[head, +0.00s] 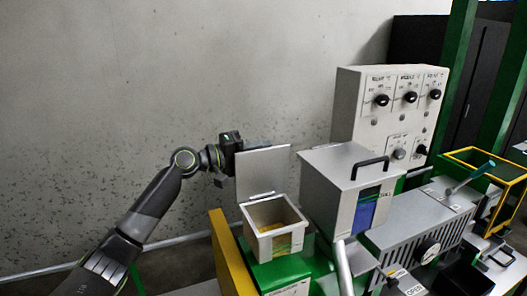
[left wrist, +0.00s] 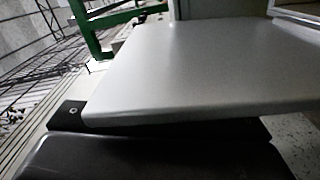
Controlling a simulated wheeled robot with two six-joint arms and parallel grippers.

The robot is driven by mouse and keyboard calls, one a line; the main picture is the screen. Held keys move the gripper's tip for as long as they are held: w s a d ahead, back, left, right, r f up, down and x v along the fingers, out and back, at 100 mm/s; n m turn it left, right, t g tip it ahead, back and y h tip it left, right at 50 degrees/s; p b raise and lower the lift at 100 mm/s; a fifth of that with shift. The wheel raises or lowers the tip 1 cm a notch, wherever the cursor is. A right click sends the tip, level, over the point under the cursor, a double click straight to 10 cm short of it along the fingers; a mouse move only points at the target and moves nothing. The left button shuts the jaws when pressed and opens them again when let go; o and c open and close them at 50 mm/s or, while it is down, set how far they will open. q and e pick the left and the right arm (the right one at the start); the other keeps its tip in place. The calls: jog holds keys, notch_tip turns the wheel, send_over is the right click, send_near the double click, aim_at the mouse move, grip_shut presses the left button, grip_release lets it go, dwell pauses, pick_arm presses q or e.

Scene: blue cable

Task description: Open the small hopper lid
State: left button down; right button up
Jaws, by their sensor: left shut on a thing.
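The small hopper (head: 275,235) is an open-topped, pale box on a green base, with yellowish contents inside. Its flat grey lid (head: 264,174) stands raised, near upright, at the back edge of the box. My left gripper (head: 237,151) is at the upper left of the lid, shut on it; the fingertips are partly hidden behind the lid. In the left wrist view the lid (left wrist: 200,75) fills the upper middle, with a dark part of my gripper along its lower edge. My right gripper is not in view.
A larger closed hopper (head: 330,200) with a black handle (head: 370,168) stands just right of the small one. Behind it is a control panel (head: 375,105) with several knobs. A yellow plate (head: 231,255) stands at the left. The wall area above is clear.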

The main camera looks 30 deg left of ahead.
pick_arm(q)
jog(key=shift+w+a+f+n, duration=0.15)
jog(key=shift+a+n, duration=0.05)
jog(key=shift+n, duration=0.1)
jog(key=c, duration=1.5)
grip_release()
jog(key=shift+w+a, duration=0.1)
jog(key=b+v, duration=1.7)
jog(key=b, duration=0.4)
jog(key=shift+s, duration=0.25)
jog(key=shift+a+f, duration=0.1)
